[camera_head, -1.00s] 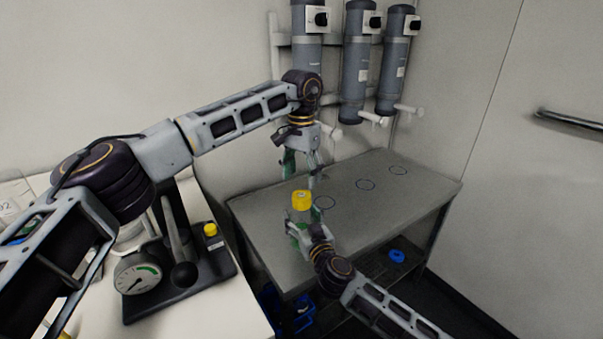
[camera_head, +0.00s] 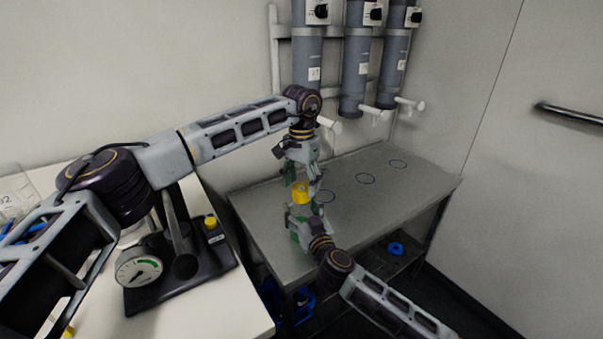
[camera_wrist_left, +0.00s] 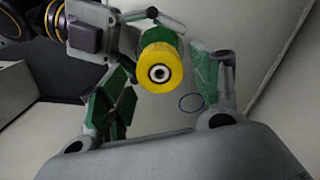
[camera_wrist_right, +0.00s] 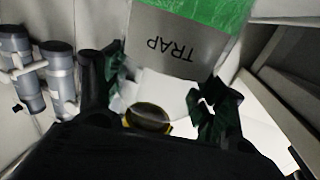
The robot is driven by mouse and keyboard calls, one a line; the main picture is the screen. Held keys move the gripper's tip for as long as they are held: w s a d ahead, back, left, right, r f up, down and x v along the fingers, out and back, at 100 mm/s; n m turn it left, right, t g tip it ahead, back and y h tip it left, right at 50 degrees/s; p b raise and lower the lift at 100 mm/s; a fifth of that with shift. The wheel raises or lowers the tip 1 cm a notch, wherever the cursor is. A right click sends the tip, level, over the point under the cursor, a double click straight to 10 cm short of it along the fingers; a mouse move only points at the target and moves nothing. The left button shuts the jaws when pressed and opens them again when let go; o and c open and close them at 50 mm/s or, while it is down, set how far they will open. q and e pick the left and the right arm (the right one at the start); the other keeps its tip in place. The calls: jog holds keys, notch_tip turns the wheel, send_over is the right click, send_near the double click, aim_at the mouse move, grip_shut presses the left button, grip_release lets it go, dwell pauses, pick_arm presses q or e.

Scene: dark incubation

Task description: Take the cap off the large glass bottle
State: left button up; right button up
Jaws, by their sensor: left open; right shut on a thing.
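The large glass bottle has a yellow cap (camera_head: 300,194) and stands in my right gripper (camera_head: 300,222) over the bench. In the right wrist view its side (camera_wrist_right: 180,45) carries the word TRAP and a green band; the fingers of my right gripper (camera_wrist_right: 163,92) are shut on it. My left gripper (camera_head: 302,180) is open just above the cap. In the left wrist view the cap (camera_wrist_left: 160,74) shows end-on between the spread green fingers of my left gripper (camera_wrist_left: 160,88), with a gap on each side. The bottle's lower part is hidden in the head view.
A grey bench (camera_head: 400,190) with marked circles has free room at right. Grey cylinders (camera_head: 355,70) with white taps hang behind it.

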aim_at(301, 215)
pick_arm(q)
jog(key=shift+f, duration=1.5)
